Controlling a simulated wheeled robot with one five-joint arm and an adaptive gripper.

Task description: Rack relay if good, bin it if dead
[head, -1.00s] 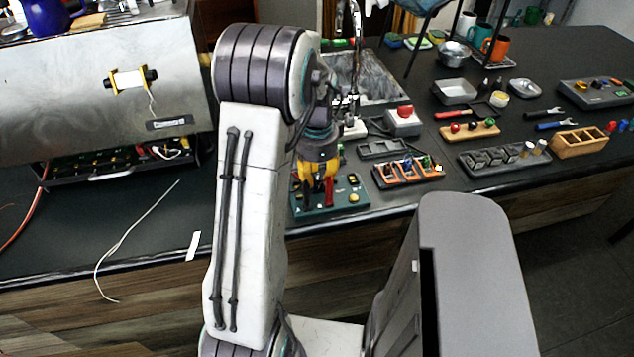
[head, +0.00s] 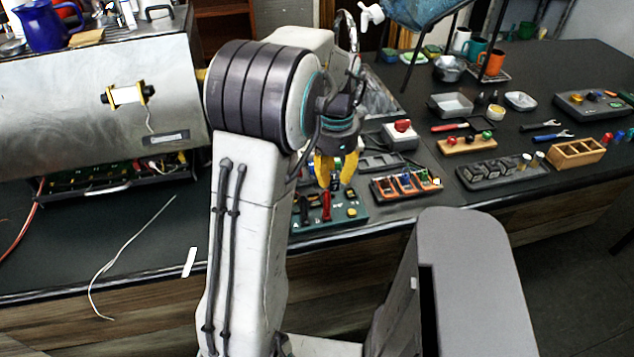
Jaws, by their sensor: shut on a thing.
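My gripper (head: 334,180), with yellow fingers, points down just above the green test board (head: 350,212) at the bench's front edge. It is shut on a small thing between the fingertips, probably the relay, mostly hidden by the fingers. The board carries dark and red upright parts (head: 326,206) and a yellow button; no lit result can be made out. A dark grey rack (head: 480,184) with several black blocks stands to the right. I cannot tell which container is the bin for dead parts.
An orange-sectioned tray (head: 385,194), a red-button box (head: 400,136), a wooden compartment box (head: 577,153) and metal dishes (head: 450,104) crowd the bench right of my gripper. The steel brewer (head: 60,110) with an open drawer stands left. The front left bench is mostly clear.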

